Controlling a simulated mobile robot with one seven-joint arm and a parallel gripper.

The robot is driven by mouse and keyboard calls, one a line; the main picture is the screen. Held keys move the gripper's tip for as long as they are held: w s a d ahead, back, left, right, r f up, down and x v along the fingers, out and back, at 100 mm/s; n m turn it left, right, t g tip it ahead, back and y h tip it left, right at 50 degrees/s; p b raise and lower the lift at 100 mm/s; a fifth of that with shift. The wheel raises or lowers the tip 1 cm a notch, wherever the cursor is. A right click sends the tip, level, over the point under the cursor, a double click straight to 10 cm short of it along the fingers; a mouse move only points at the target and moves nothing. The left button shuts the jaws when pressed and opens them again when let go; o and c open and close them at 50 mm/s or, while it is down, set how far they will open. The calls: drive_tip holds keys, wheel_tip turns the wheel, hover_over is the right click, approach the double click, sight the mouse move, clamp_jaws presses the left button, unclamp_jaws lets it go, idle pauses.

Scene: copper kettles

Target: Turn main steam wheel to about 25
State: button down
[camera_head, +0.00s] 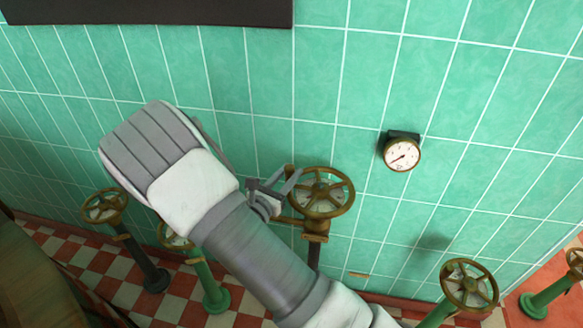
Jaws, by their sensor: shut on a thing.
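A brass handwheel (320,191) with spokes stands on a dark pipe against the tiled wall, right of my forearm. It is the wheel my gripper is at; no name on it can be read. My gripper (287,186) reaches in from the left and is shut on the left side of its rim. The exact finger contact is small and partly hidden. A round white-faced gauge (402,155) is on the wall to the upper right. Its needle points to the lower left; its numbers are too small to read.
Other brass wheels stand on posts at the left (104,206), behind my arm (175,240), and at the lower right (469,286) and right edge (576,262). A dark panel (150,10) spans the upper left. A brown object (45,280) fills the lower left.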

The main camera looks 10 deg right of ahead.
drive_tip(key=shift+s+a, duration=0.1)
drive_tip(key=shift+s, duration=0.65)
drive_tip(key=c, duration=0.6)
unclamp_jaws()
drive_tip(key=shift+s+a, duration=0.15)
drive_tip(key=shift+a, duration=0.1)
drive_tip(key=v, duration=1.6)
drive_tip(key=shift+s+a, duration=0.2)
drive_tip(key=shift+s, duration=0.1)
